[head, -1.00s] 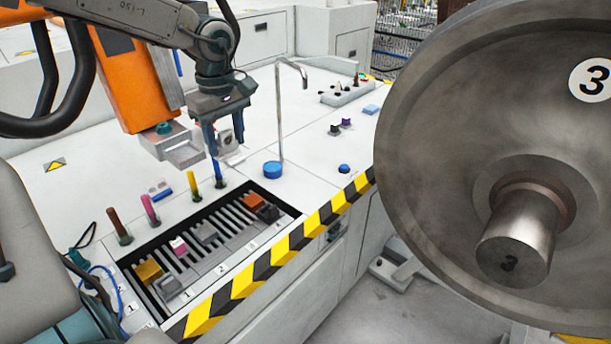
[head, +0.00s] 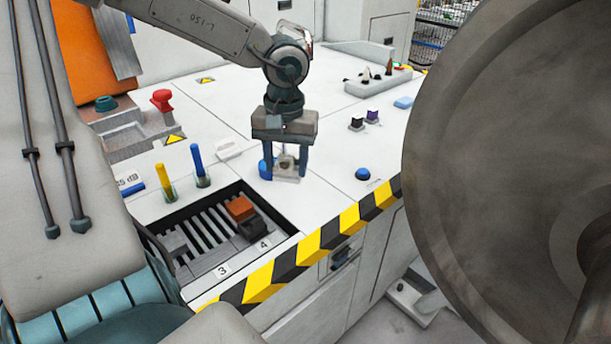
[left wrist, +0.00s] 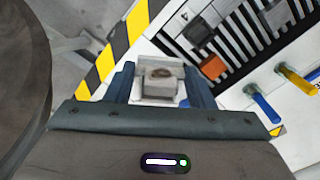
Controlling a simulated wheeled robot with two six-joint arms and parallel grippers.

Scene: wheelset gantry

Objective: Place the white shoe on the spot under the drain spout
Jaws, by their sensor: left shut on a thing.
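My left gripper (head: 286,172) points down, shut on the white shoe (head: 287,163), a small pale block between its fingers. In the left wrist view the shoe (left wrist: 159,84) shows a brown round mark on its face, between the blue-grey fingers (left wrist: 160,88). I cannot tell the shoe's height above the bench. The drain spout's thin pipe is mostly or wholly hidden behind my arm. My right gripper is not in view.
A slotted tray (head: 207,235) with an orange block (head: 240,209) lies in front. Yellow (head: 164,182) and blue (head: 200,166) pegs stand beside it. A white block (head: 228,148) lies behind. A blue button (head: 362,174) is to the right. A large wheel (head: 500,150) fills the right side.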

